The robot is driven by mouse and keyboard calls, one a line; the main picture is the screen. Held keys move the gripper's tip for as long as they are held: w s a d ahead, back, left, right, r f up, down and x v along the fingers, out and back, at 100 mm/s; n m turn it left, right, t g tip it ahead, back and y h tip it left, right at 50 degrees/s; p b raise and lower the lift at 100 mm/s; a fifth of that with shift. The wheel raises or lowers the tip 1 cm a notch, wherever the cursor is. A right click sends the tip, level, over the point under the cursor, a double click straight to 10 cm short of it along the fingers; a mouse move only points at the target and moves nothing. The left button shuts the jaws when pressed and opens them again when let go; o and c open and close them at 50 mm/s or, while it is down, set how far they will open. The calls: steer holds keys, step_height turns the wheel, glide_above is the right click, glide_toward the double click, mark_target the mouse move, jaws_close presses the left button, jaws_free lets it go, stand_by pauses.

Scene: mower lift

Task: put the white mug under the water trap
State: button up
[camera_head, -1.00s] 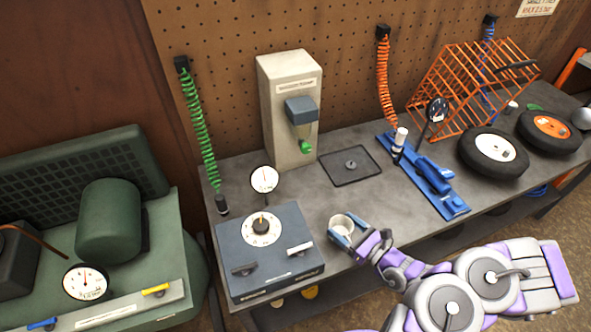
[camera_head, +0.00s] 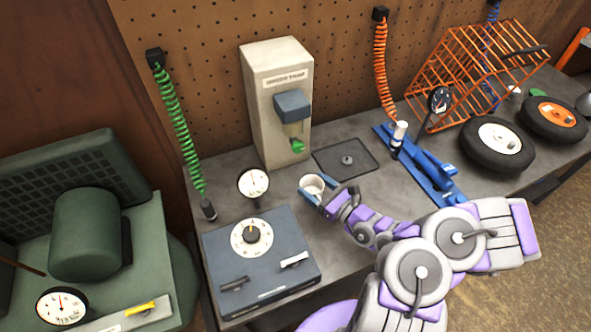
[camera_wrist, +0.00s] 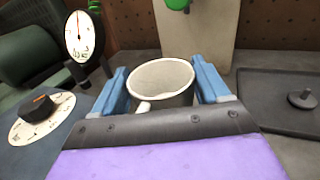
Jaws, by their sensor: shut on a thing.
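The white mug (camera_head: 314,184) is held upright between the blue fingers of my gripper (camera_head: 316,190). In the wrist view the mug (camera_wrist: 162,82) sits between the two fingers (camera_wrist: 165,85), its open mouth up and its handle toward me. The water trap (camera_head: 279,105) is a beige box against the pegboard with a blue-grey housing, a clear bowl and a green drain knob (camera_head: 298,146). The mug is in front of the trap, a little to the right of and nearer than the green knob. The green knob (camera_wrist: 177,4) shows at the top of the wrist view, beyond the mug.
A dial gauge (camera_head: 253,183) and a grey box with a dial (camera_head: 260,262) stand left of my gripper. A black tray (camera_head: 330,154) lies to the right of the trap. A blue tool (camera_head: 425,165) and wheels (camera_head: 497,146) are farther right. Bare bench shows between mug and trap.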

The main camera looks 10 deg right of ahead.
steer(key=w+a+b, duration=0.3)
steer(key=w+b, duration=0.1)
steer(key=w, duration=1)
steer(key=f+b, duration=0.1)
steer(key=f, duration=0.5)
steer(key=shift+s+f+b, duration=0.2)
steer(key=shift+f+b, duration=0.1)
steer(key=shift+b, duration=0.1)
steer(key=shift+w+f+b, duration=0.25)
steer(key=shift+f+b, duration=0.05)
steer(key=shift+r, duration=0.1)
steer(key=o, duration=1.1)
steer(key=shift+o, duration=0.2)
